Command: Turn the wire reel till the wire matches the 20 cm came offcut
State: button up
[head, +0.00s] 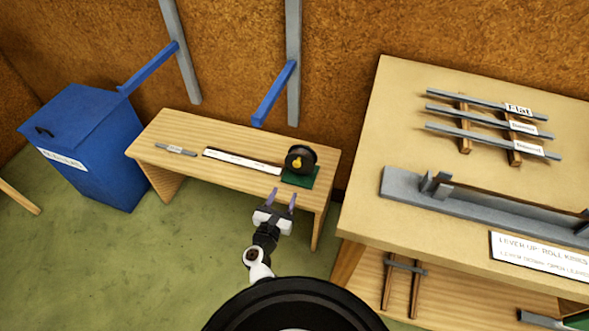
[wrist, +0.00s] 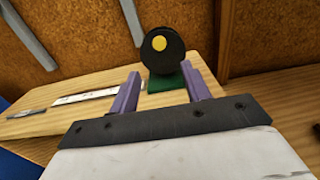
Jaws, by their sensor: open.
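The wire reel (head: 300,159) is a black drum with a yellow knob on its face, standing on a green base (head: 301,176) at the right end of a low wooden bench. It also shows in the wrist view (wrist: 163,62), straight ahead between the fingers. A white strip (head: 243,161) lies left of the reel. A short grey bar with a small label, apparently the came offcut (head: 176,150), lies further left. My gripper (head: 281,197) is open and empty, in front of the bench and short of the reel. I cannot make out any wire.
A blue lidded bin (head: 85,145) stands left of the bench. Blue bracket arms (head: 273,94) jut from the wall above it. A taller workbench (head: 400,120) with labelled bars and a grey trough stands close on the right. Green floor is clear in front.

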aim_at(296, 166)
jog(key=x, duration=1.1)
jog(key=shift+w, duration=0.25)
jog(key=c, duration=1)
